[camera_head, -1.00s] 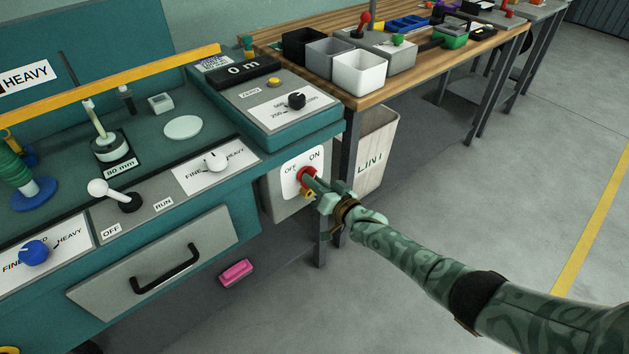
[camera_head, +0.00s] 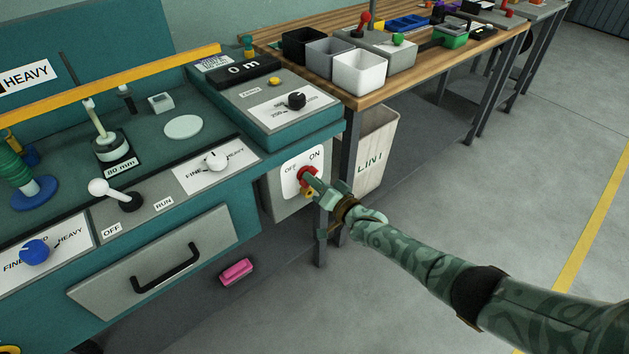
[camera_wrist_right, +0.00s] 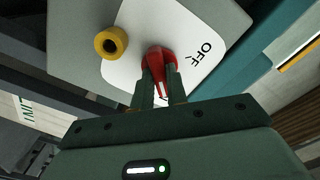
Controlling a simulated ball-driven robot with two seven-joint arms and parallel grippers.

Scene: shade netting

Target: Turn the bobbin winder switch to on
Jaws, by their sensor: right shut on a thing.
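The red switch knob (camera_head: 308,176) sits on a white plate (camera_head: 291,183) marked OFF on the left and ON on the right, on a grey box at the machine's right end. My right gripper (camera_head: 312,182) reaches it from the lower right. In the right wrist view the gripper (camera_wrist_right: 160,88) is shut on the red knob (camera_wrist_right: 158,60), one finger on each side. The OFF label (camera_wrist_right: 204,53) shows beside it there; ON is not readable in that view. The fingers partly cover the knob, and I cannot tell its exact angle.
A yellow knob (camera_wrist_right: 111,42) sticks out close to the red one. A table leg (camera_head: 348,160) and a LINT bin (camera_head: 377,150) stand just right of the box. A pink block (camera_head: 236,271) is below. Open floor lies to the right.

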